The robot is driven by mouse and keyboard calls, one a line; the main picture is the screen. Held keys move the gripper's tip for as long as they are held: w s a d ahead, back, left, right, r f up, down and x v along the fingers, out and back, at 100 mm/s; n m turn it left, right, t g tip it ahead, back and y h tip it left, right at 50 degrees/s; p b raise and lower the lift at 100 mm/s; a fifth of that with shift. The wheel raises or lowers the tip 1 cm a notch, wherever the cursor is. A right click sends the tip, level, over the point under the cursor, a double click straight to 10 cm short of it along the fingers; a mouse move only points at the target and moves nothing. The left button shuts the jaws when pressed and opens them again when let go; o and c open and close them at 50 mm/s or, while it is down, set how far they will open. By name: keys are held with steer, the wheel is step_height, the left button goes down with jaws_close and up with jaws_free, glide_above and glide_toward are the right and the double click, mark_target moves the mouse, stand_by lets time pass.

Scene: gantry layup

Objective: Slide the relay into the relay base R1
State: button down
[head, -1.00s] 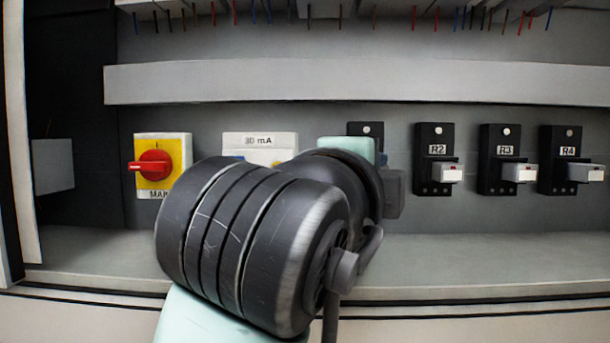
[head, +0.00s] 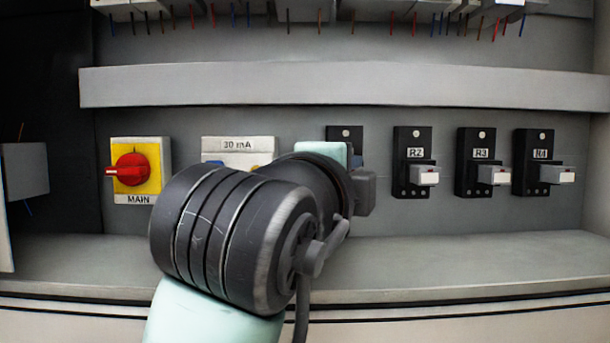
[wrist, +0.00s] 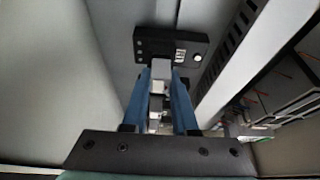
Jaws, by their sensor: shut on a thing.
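The relay base R1 (head: 346,132) is the black base left of R2 in the head view. Only its top shows there; my arm hides the rest and its label. In the wrist view the black base (wrist: 194,48) lies straight ahead, with a white label and several holes. My gripper (wrist: 160,78) has its two blue fingers shut on the relay (wrist: 158,88), a pale grey block between them. The relay's far end overlaps the base's near edge in the wrist view. I cannot tell whether it touches the base or is in it.
Bases R2 (head: 412,160), R3 (head: 475,160) and R4 (head: 533,162) stand to the right, each with a relay. A red-and-yellow MAIN switch (head: 140,170) and a 30 mA unit (head: 240,148) are to the left. A grey duct (head: 330,86) runs above; the shelf (head: 450,255) below is clear.

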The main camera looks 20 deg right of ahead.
steer(key=shift+w, duration=0.2)
steer(key=c, duration=0.9)
jaws_free()
steer(key=shift+c, duration=0.2)
steer(key=o, duration=0.3)
steer(key=shift+w+d, duration=0.1)
steer(key=shift+f, duration=0.1)
steer(key=b+v, duration=0.7)
steer(key=v, duration=0.6)
